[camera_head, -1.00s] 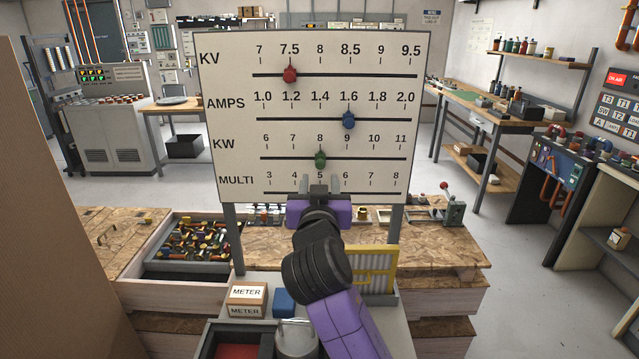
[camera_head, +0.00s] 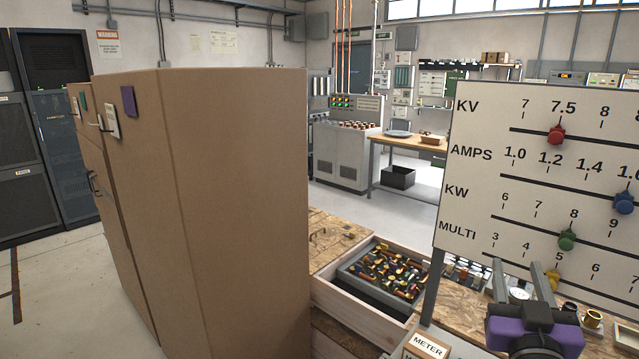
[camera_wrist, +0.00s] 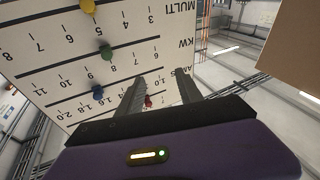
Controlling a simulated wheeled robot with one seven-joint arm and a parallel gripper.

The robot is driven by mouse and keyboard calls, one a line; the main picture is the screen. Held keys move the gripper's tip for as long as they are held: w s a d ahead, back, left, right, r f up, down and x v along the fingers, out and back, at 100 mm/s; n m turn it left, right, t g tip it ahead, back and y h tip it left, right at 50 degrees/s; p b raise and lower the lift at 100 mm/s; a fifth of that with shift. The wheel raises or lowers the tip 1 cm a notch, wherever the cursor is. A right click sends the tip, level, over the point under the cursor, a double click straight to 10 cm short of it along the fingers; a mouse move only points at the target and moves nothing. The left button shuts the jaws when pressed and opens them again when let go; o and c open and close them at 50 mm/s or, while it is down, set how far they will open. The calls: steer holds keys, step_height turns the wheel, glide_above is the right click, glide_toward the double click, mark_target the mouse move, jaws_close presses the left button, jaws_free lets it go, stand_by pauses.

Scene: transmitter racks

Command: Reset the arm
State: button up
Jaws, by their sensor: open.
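My gripper (camera_head: 525,275) is purple and black with two grey fingers. It is at the lower right of the head view, in front of the bottom of the white meter board (camera_head: 470,110). Its fingers are apart with nothing between them. The board carries a red slider (camera_head: 556,134), a blue slider (camera_head: 624,202), a green slider (camera_head: 567,239) and a yellow slider (camera_head: 552,280), the last partly behind a finger. In the wrist view the board appears upside down beyond the fingers (camera_wrist: 160,92), with the yellow slider (camera_wrist: 88,6) at the top.
A tall brown cabinet (camera_head: 240,200) stands close at the left. A drawer (camera_head: 350,305) with a tray of colorful small parts lies between it and the board. A METER box (camera_head: 428,346) sits at the bottom. Open floor (camera_head: 340,215) shows behind.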

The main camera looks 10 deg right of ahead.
steer(key=s+a+f+n+t+y, duration=0.25)
steer(key=s+a+f+y, duration=0.25)
steer(key=s+a+f, duration=0.7)
steer(key=s+a+f+n+g+y, duration=0.1)
steer(key=s+a+f+g+y, duration=0.1)
steer(key=s, duration=0.9)
steer(key=s+a+f+n+g+y, duration=0.1)
steer(key=s+a+f+g+y, duration=0.2)
steer(key=s, duration=0.9)
step_height(320, 180, down, 3)
steer(key=shift+s+a+f, duration=0.2)
steer(key=shift+s+a, duration=0.05)
steer(key=shift+a, duration=1)
steer(key=shift+c, duration=0.2)
steer(key=shift+c, duration=0.5)
steer(key=shift+a, duration=0.1)
